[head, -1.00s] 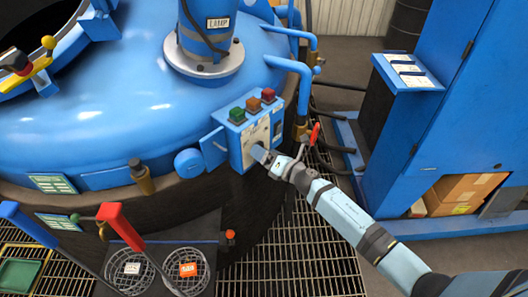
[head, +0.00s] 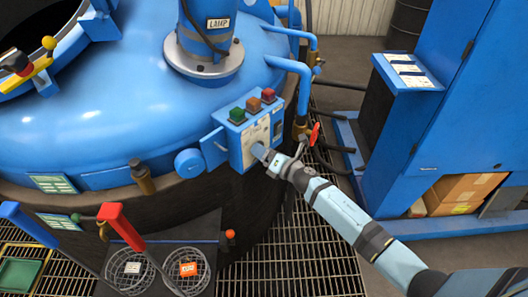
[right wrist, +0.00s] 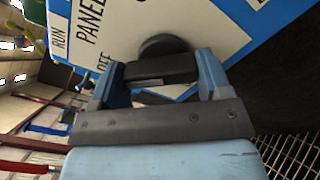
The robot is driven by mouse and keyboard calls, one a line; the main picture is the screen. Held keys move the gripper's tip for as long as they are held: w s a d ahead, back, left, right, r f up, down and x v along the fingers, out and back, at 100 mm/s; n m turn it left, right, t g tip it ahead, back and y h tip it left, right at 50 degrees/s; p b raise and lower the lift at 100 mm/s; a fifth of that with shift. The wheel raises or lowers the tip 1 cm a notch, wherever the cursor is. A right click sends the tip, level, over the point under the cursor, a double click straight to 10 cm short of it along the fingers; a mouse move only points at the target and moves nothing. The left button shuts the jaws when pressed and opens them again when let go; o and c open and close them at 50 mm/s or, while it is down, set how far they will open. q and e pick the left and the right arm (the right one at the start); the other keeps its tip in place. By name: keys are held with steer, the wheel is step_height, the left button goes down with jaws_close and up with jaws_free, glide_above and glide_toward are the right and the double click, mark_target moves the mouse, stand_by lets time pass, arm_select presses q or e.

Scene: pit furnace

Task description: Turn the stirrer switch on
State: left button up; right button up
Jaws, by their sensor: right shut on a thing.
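The blue switch box (head: 236,160) sits on the side of the blue furnace, with green, orange and red buttons on its top. My right gripper (head: 262,152) is at its white front panel. In the right wrist view my right gripper (right wrist: 162,75) is shut on a black knob (right wrist: 160,66). The knob stands out from the panel, whose lettering (right wrist: 90,22) reads "PANEL", with "RUN" at the left and part of "OFF" near the left finger. The panel looks tilted in this view. A stirrer label and the knob's pointer cannot be made out. My left gripper is out of view.
A red-handled valve (head: 314,133) and blue pipes stand just right of the box. A blue cabinet (head: 450,110) is further right. Red and blue levers (head: 120,226) and wire baskets (head: 185,270) are at the lower left. Metal grating (head: 300,250) lies below.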

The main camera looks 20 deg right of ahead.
steer(key=m+p, duration=0.1)
steer(key=m, duration=0.2)
steer(key=shift+r+m, duration=0.15)
steer(key=shift+m, duration=0.25)
steer(key=m+p, duration=0.1)
steer(key=m, duration=0.2)
steer(key=shift+d+m+p, duration=0.1)
steer(key=shift+m+p, duration=0.25)
steer(key=shift+m, duration=0.05)
steer(key=m+p, duration=0.2)
steer(key=m, duration=0.3)
steer(key=shift+w+d, duration=0.1)
steer(key=m, duration=0.3)
steer(key=shift+p, duration=0.4)
steer(key=shift+m, duration=0.9)
steer(key=o, duration=0.9)
